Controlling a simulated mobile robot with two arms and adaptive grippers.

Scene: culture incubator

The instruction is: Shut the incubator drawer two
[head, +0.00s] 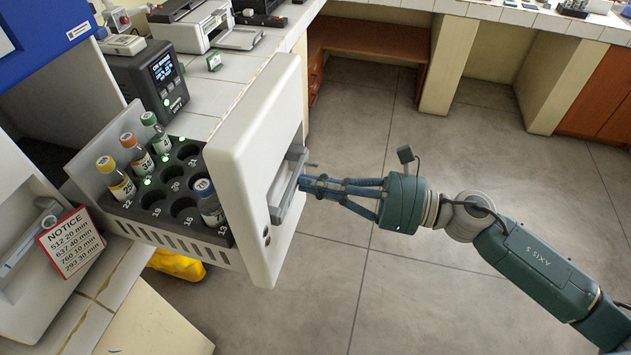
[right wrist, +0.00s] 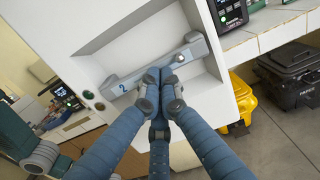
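The incubator drawer stands pulled out, its white front panel (head: 243,135) facing right in the head view. It holds a dark rack (head: 157,219) with several capped vials, including a blue-capped one (head: 208,203). The grey handle (head: 284,196) sits in the panel's recess; in the right wrist view the handle (right wrist: 192,55) carries the number 2. My right gripper (head: 306,184) is at the handle, its fingers closed together. In the right wrist view the fingertips (right wrist: 159,76) overlap the handle's middle; I cannot tell whether they grip it or only touch it. My left gripper is out of view.
A notice card (head: 70,242) stands left of the drawer. A dark device with a display (head: 148,78) sits on the tiled counter behind. A yellow object (head: 177,265) lies below the drawer. The floor (head: 375,270) to the right is clear around my right arm.

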